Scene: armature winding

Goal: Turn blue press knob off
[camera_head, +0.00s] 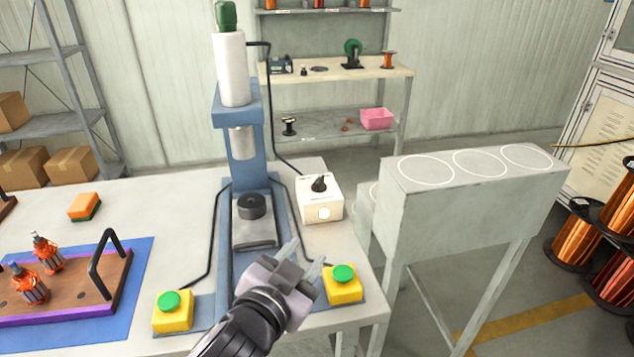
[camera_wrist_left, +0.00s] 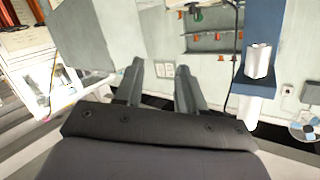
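The blue press (camera_head: 250,150) stands on the table, with a white cylinder on top and a dark round block on its base. To its right is a white control box (camera_head: 323,207) with a black knob (camera_head: 320,184) on top and a pale round button on its front. My left gripper (camera_head: 305,258) is open and empty in front of the box, below the knob in the picture and apart from it. In the left wrist view the fingers (camera_wrist_left: 158,76) are spread with nothing between them; the blue press shows at the right. My right gripper is not in view.
Yellow boxes with green buttons flank the press: one at the left (camera_head: 173,311), one at the right (camera_head: 342,284), close to my left gripper. A wooden tray (camera_head: 75,297) with a black handle and orange armatures lies at left. A grey stand (camera_head: 470,205) is at right.

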